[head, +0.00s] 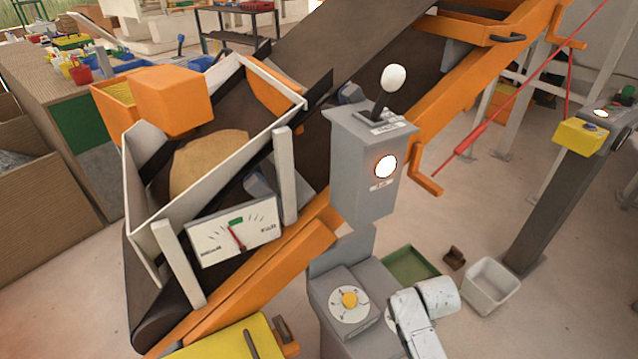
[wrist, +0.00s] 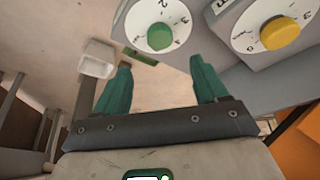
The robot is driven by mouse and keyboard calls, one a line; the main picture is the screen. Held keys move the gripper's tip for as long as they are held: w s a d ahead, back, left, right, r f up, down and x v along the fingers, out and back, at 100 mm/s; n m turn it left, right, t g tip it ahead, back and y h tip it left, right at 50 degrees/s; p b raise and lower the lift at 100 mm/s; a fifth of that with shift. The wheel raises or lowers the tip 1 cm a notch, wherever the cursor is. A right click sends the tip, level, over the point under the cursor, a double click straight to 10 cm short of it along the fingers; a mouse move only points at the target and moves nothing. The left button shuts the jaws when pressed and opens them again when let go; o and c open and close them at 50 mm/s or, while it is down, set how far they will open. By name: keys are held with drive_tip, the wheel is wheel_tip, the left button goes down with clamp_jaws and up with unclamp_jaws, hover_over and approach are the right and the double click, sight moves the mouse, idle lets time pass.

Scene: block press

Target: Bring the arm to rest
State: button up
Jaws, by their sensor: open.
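My gripper (wrist: 160,76) shows in the wrist view with its two green fingers spread apart and nothing between them. Beyond the fingertips is a grey control box with a green-knobbed dial (wrist: 159,37) and a yellow-knobbed dial (wrist: 279,33). I cannot tell for sure whether a finger touches the box. In the head view my white arm (head: 418,318) is at the lower right, beside the box with the yellow-knobbed dial (head: 349,300). My fingers and the green knob do not show in the head view.
A grey post with a white-knobbed lever (head: 393,78) and a lit white button (head: 385,166) stands above the dials. A gauge (head: 235,232) and hopper (head: 205,205) are left. A white bin (head: 490,286) and green tray (head: 410,265) lie on the floor. Open floor is further right.

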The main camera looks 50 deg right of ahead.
drive_tip(key=s+a+r+n+y, duration=0.1)
drive_tip(key=a+r+n, duration=0.2)
drive_tip(key=a, duration=0.5)
drive_tip(key=s+a+r+n+y, duration=0.1)
drive_tip(key=a+r+n, duration=0.2)
drive_tip(key=a, duration=0.5)
drive_tip(key=s+a+r+n+g+y, duration=0.1)
drive_tip(key=a+r+n, duration=0.3)
drive_tip(key=a, duration=0.4)
drive_tip(key=shift+s+a+n+y, duration=0.2)
drive_tip(key=shift+s+n+y, duration=0.1)
drive_tip(key=shift+s+n, duration=0.3)
drive_tip(key=shift+w+r, duration=0.1)
